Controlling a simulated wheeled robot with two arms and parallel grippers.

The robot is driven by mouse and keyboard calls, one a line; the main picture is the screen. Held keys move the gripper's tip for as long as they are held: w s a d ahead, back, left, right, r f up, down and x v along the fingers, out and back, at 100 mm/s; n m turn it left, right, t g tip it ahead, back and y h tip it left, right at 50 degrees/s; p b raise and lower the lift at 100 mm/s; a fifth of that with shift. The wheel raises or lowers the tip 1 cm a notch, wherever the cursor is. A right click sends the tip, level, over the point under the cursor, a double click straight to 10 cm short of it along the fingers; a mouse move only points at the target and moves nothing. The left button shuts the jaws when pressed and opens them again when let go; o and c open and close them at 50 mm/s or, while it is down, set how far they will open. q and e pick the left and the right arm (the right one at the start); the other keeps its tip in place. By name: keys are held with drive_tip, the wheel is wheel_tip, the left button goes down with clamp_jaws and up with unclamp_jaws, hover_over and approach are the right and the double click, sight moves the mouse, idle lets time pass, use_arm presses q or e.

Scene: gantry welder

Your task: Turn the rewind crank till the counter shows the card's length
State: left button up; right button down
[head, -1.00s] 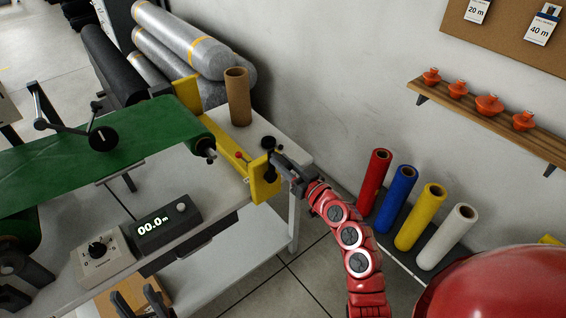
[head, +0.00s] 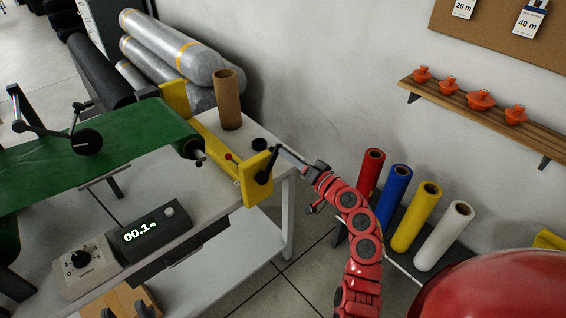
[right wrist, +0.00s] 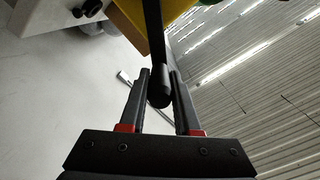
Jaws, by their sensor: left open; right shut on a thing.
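The rewind crank (head: 265,170) is a dark arm on the yellow end bracket (head: 254,190). My right gripper (head: 281,150) is shut on the crank's handle. In the right wrist view the round dark handle (right wrist: 159,94) sits between the two fingers. The counter (head: 150,226) on the bench reads 00.1 m in lit digits. Two cards hang on the cork board, one reading 20 m (head: 463,8) and one reading 40 m (head: 530,22). My left gripper (head: 127,306) is open and empty at the bottom edge, with its lower part cut off.
A control box with a dial (head: 82,258) stands left of the counter. A cardboard tube (head: 228,100) stands upright behind the bracket. Coloured rolls (head: 395,195) stand by the wall, right of my right arm. A shelf (head: 480,115) holds orange pots.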

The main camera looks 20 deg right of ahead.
drive_tip(key=w+d+f+m+b, duration=0.1)
drive_tip(key=d+f+m+b, duration=0.1)
drive_tip(key=f+m, duration=1.3)
drive_tip(key=shift+d+m, duration=0.75)
drive_tip(key=shift+m, duration=0.45)
drive_tip(key=c, duration=0.6)
unclamp_jaws()
drive_tip(key=b+v, duration=0.3)
drive_tip(key=v, duration=1.4)
drive_tip(key=shift+s+r, duration=0.1)
drive_tip(key=shift+s, duration=0.05)
